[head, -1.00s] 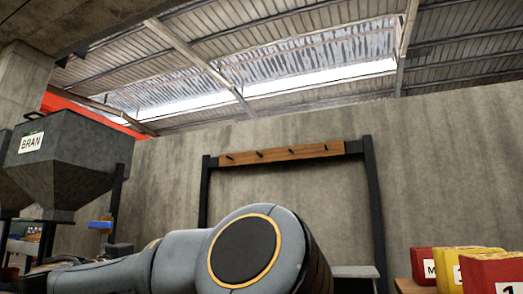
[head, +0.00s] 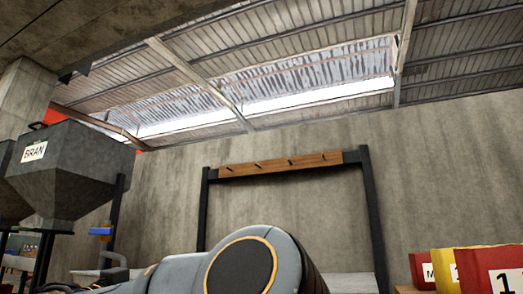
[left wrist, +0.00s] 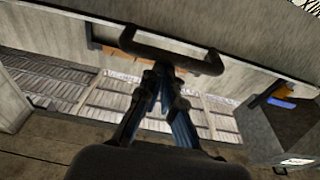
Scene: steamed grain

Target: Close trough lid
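In the left wrist view, a dark bar handle (left wrist: 188,62) stands out from a pale grey panel (left wrist: 260,50), which looks like the trough lid. The panel runs across the top of that view. My left gripper (left wrist: 164,72) reaches to the middle of the handle. Its two fingers come together there and look shut on the bar. The trough body cannot be made out. The head view shows neither the lid nor the gripper tips, only my arm along the bottom. My right gripper is not in view.
A grey hopper labelled BRAN (head: 70,165) stands at the left in the head view. A dark frame with a wooden peg rail (head: 280,164) stands before the concrete wall (head: 440,180). Red boxes (head: 492,268) and a yellow box (head: 444,264) are at the lower right.

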